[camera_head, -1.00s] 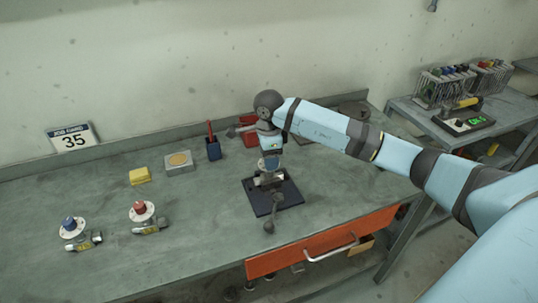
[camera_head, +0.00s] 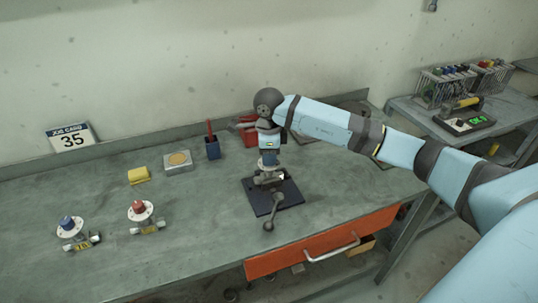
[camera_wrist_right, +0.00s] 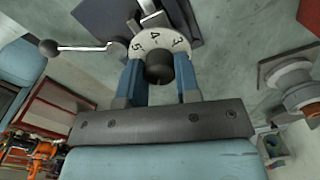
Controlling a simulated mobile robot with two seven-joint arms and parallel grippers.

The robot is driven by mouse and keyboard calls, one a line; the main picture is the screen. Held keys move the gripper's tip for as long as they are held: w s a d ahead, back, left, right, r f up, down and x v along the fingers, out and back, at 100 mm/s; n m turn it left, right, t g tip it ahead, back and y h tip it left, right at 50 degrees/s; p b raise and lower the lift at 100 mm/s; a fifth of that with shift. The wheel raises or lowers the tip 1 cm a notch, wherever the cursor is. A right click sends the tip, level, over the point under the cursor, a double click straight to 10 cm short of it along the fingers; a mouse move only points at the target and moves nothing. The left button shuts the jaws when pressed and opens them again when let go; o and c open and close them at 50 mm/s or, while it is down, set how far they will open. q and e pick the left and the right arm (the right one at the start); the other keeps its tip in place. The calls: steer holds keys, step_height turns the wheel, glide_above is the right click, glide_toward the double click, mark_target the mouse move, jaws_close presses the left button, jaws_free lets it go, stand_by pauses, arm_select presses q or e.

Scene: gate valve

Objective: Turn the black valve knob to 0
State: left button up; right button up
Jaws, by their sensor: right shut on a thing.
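In the right wrist view the black valve knob (camera_wrist_right: 159,68) stands between the two blue fingers of my right gripper (camera_wrist_right: 160,76), which is shut on it. Behind it is a white dial (camera_wrist_right: 165,39) with 3, 4 and 5 readable; the rest is covered, and I cannot tell the knob's setting. In the head view my right gripper (camera_head: 268,160) points down onto the valve (camera_head: 270,178), hiding its knob. The valve stands on a dark base plate (camera_head: 290,196). My left gripper is not in view.
Valves with red (camera_head: 138,207) and blue (camera_head: 67,223) knobs stand left on the bench.

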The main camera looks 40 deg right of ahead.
steer(key=o, duration=0.9)
step_height(320, 180, up, 14)
steer(key=shift+f+b, duration=0.1)
steer(key=shift+b, duration=0.4)
